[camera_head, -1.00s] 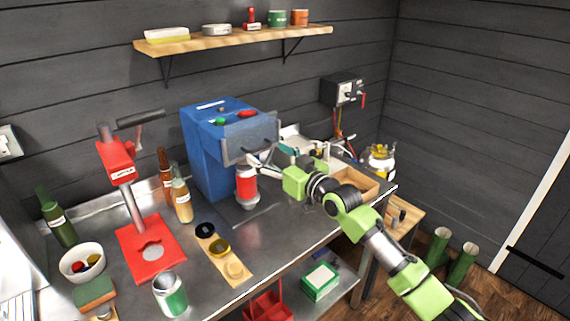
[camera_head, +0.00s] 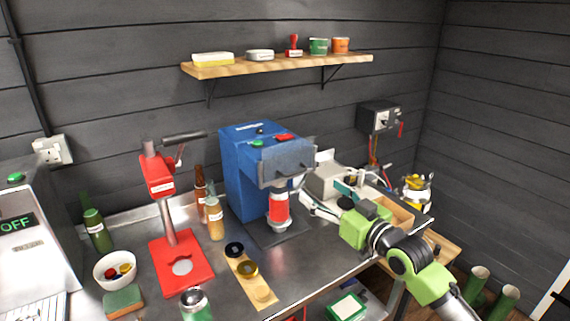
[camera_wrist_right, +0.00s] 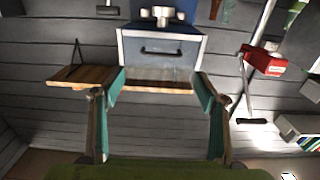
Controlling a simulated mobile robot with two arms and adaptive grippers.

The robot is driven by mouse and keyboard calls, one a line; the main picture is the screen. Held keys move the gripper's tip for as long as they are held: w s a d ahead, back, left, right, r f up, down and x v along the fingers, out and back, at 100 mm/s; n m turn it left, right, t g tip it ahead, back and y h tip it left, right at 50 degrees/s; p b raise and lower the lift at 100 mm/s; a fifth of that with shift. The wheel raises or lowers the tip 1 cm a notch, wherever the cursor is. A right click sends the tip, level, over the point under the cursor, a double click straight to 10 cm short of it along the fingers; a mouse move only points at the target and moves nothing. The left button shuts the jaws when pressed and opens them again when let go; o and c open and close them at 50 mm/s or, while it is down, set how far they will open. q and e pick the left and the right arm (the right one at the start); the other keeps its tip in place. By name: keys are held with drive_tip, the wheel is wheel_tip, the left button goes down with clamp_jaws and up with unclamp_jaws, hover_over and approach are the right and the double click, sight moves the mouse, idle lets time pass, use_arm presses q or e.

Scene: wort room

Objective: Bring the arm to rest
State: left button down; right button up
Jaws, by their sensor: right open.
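My right gripper (camera_head: 306,196) is open, just right of the blue machine (camera_head: 243,180) in the head view. Its arm comes in from the lower right. A red can (camera_head: 279,206) stands under the machine's head; the fingers look apart from it. In the wrist view the two fingers (camera_wrist_right: 158,95) are spread wide with nothing between them. That view looks upside down and shows the machine's front with its handle (camera_wrist_right: 165,50) beyond the fingertips. My left gripper is not in view.
A red press (camera_head: 180,262) stands left of the machine, with bottles (camera_head: 215,218) between. A wooden strip (camera_head: 262,291) with lids lies in front. An open wooden box (camera_head: 398,216) sits behind my right wrist. A wall shelf (camera_head: 285,66) hangs above.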

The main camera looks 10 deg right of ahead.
drive_tip(key=s+a+f+g+h, duration=0.1)
drive_tip(key=s+a+f+g, duration=0.2)
drive_tip(key=s+f, duration=0.65)
drive_tip(key=s+a+f+g+h, duration=0.2)
drive_tip(key=s+a+f+g, duration=0.2)
drive_tip(key=s+f, duration=0.55)
drive_tip(key=s+d+f+m+g+h, duration=0.1)
drive_tip(key=s+d+f+g, duration=0.3)
drive_tip(key=s, duration=0.6)
drive_tip(key=s+a+f+m+g+h, duration=0.1)
drive_tip(key=s+f+g+h, duration=0.1)
drive_tip(key=s+f, duration=0.6)
drive_tip(key=s+f+g+b, duration=0.1)
drive_tip(key=s+f, duration=0.2)
drive_tip(key=f, duration=1.1)
drive_tip(key=s+f+g+b, duration=0.1)
drive_tip(key=s+f, duration=0.2)
drive_tip(key=f, duration=1.1)
drive_tip(key=s+d+f+g+b, duration=0.1)
drive_tip(key=s+d+f, duration=0.2)
drive_tip(key=s+f, duration=1.3)
drive_tip(key=shift+d+f+b, duration=0.2)
drive_tip(key=shift+f+b, duration=0.1)
drive_tip(key=shift+b, duration=0.1)
